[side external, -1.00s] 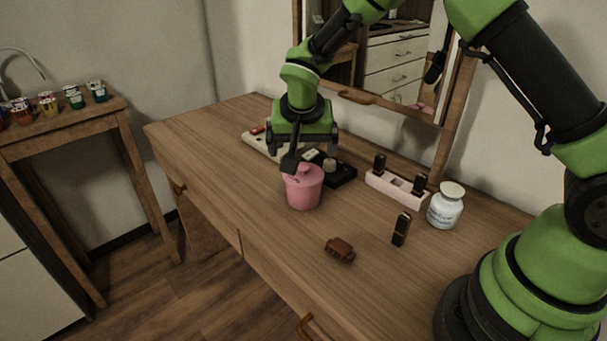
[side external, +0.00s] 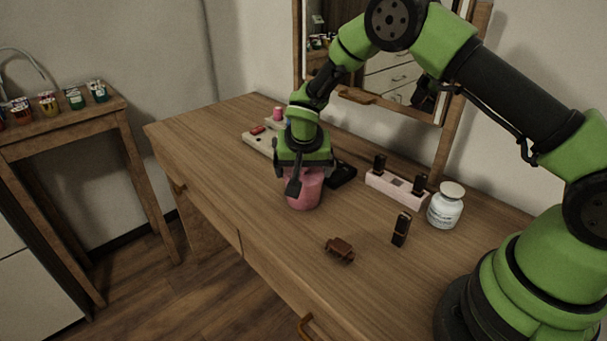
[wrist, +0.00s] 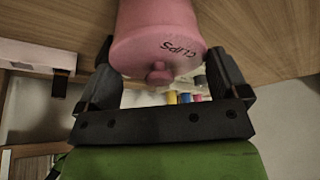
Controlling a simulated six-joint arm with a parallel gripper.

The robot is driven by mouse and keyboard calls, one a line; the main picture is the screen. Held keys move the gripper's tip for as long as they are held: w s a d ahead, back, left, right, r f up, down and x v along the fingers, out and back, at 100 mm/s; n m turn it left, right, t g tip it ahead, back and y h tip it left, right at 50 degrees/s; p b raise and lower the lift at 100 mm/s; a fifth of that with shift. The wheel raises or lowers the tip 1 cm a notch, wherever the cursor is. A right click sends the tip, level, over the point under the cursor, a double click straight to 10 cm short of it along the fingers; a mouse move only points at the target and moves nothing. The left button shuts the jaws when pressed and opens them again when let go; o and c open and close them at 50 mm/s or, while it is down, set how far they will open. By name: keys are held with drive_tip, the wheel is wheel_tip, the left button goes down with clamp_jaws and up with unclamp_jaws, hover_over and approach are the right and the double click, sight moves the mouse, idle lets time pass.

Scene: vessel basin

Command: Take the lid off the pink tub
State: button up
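The pink tub (side external: 304,196) stands upright on the wooden dresser, with its upper part hidden behind my gripper in the side external view. In the wrist view its pink lid (wrist: 180,54) faces me, with the word CLIPS and a small round knob (wrist: 159,74). The lid is seated on the tub. My gripper (side external: 308,186) is low over the tub, pointing down. In the wrist view my gripper (wrist: 160,62) is open, one finger on each side of the lid and knob. I cannot tell whether the fingers touch the lid.
Behind the tub lie a black tray (side external: 342,175) and a pale tray (side external: 257,140) with small items. A brown clip (side external: 340,249) lies in front.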

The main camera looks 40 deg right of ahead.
drive_tip(key=r, duration=0.9)
drive_tip(key=shift+a, duration=0.3)
hover_over(275, 221)
wheel_tip(275, 221, down, 4)
drive_tip(key=shift+m, duration=0.3)
drive_tip(key=f, duration=0.4)
drive_tip(key=s+f, duration=0.1)
drive_tip(key=f, duration=0.1)
drive_tip(key=shift+a, duration=0.4)
drive_tip(key=shift+w+f, duration=0.1)
drive_tip(key=shift+f, duration=2.3)
drive_tip(key=shift+f, duration=0.2)
